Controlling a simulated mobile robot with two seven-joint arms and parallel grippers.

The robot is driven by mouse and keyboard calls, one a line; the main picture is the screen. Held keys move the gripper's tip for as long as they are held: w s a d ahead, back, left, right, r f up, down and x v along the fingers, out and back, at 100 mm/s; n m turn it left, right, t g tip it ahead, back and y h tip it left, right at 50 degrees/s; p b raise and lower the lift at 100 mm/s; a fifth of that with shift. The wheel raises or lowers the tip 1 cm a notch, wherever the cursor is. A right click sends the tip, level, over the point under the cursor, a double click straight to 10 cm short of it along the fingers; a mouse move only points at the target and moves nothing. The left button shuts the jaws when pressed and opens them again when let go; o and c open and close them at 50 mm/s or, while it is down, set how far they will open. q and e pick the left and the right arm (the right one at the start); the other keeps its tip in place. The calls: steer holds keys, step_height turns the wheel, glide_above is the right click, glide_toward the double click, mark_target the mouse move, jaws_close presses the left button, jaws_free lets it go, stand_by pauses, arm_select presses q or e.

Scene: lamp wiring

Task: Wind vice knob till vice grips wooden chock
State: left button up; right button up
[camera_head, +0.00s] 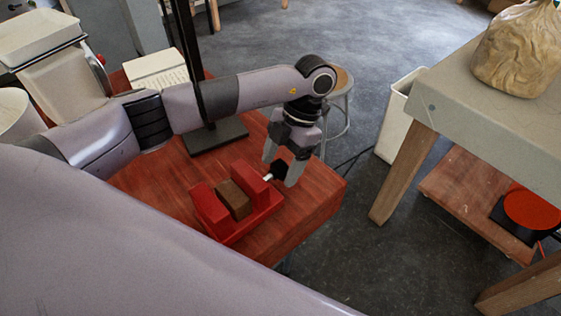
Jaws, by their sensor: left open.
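A red vice (228,229) stands on the red-brown wooden table near its front right corner. A brown wooden chock (234,199) sits between the vice's two red jaws; I cannot tell whether both jaws touch it. A dark knob (279,170) on a short pale shaft sticks out from the vice's right jaw. My left gripper (282,171) points down over the knob, open, with one finger on either side of it. I cannot tell whether the fingers touch the knob. My right gripper does not show.
A black post on a dark base plate (217,136) stands on the table behind the vice. A stool (341,82) and a pale bin (397,120) stand past the table. A grey-topped bench (480,118) with a bag (517,50) is at right. Bare tabletop surrounds the vice.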

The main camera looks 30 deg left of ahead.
arm_select(q)
steer(key=shift+s+f, duration=0.1)
steer(key=shift+f, duration=0.2)
steer(key=c, duration=1.1)
steer(key=shift+o, duration=0.2)
steer(key=h+b, duration=0.1)
steer(key=g+h+b, duration=0.1)
steer(key=h+b, duration=0.1)
steer(key=shift+a+f+m, duration=0.2)
steer(key=shift+a+m, duration=0.1)
steer(key=shift+w+a+m+g+h+b, duration=0.1)
steer(key=shift+m+g+h+b, duration=0.25)
steer(key=shift+h+b, duration=0.4)
steer(key=shift+w+a+m+g+h+b, duration=0.15)
steer(key=shift+g+h+b, duration=0.3)
steer(key=shift+h+b, duration=0.3)
steer(key=shift+s+d+r, duration=0.1)
